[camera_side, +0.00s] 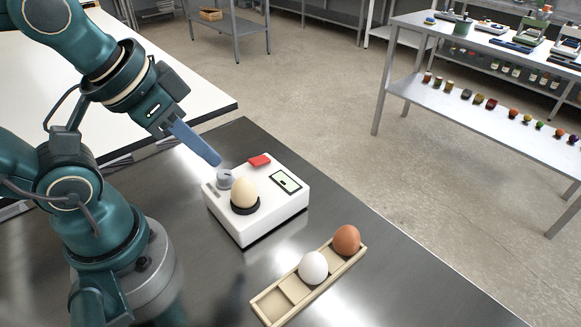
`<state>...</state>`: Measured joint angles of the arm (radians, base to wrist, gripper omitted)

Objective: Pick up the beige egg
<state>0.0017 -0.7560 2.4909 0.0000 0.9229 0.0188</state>
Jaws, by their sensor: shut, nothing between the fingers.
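The beige egg (244,192) stands upright in a dark round holder (246,208) on top of a white box-shaped device (262,222). My gripper (216,160) is shut and empty, with its blue-grey fingers pointing down to the right. In the picture its tips are above and to the left of the egg, close to the device's grey knob (225,178), and apart from the egg. I cannot tell the exact height of the tips over the device.
The device has a red button (260,160) and a small display (286,182). A wooden tray (270,307) in front holds a white egg (313,267) and a brown egg (346,240). The dark metal table (400,290) is clear to the right.

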